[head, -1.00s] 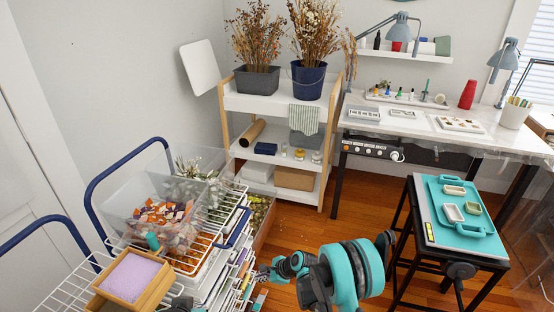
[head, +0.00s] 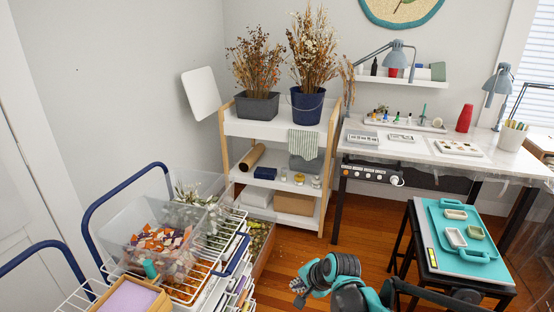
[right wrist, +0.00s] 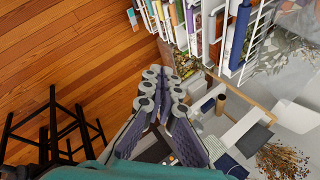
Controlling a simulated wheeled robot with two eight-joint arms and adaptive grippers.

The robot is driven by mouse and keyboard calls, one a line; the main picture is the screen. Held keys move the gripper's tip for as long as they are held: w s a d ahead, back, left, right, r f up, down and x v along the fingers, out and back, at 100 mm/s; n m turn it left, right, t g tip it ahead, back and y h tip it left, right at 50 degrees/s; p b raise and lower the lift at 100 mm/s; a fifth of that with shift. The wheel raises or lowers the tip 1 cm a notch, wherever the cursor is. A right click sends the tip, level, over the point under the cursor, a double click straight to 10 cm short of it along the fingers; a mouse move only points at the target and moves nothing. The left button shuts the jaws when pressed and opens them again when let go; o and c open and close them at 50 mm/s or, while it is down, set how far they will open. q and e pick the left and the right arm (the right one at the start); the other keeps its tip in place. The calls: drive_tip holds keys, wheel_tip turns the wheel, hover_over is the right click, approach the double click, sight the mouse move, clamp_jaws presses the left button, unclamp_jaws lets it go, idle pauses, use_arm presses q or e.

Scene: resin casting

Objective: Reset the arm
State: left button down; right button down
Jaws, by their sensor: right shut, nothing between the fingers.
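My right gripper (head: 298,288) is at the bottom of the head view, over the wooden floor to the right of the white wire cart. Its arm comes in from the lower right. In the right wrist view the grey fingers of the right gripper (right wrist: 166,78) are together, with nothing held between them. They are in open air, with floor and the cart's shelves behind. My left gripper is not in the head view.
The wire cart (head: 205,270) with a clear bin (head: 125,220) and a lilac-filled wooden box (head: 130,298) stands at lower left. A black stool with a teal tray (head: 470,235) is at right. A shelf unit (head: 272,130) and worktable (head: 400,150) stand behind. Floor between is clear.

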drive_tip(key=s+d+r+n+h, duration=0.2)
drive_tip(key=s+d+n, duration=0.3)
drive_tip(key=s, duration=0.5)
drive_tip(key=s+d+r+n+t+h, duration=0.1)
drive_tip(key=s+d+n, duration=0.4)
drive_tip(key=s, duration=0.5)
drive_tip(key=shift+d+r+t+h, duration=0.3)
drive_tip(key=shift+d+r+h, duration=0.2)
drive_tip(key=shift+d+r, duration=0.65)
drive_tip(key=shift+a+r, duration=0.15)
drive_tip(key=shift+a, duration=0.05)
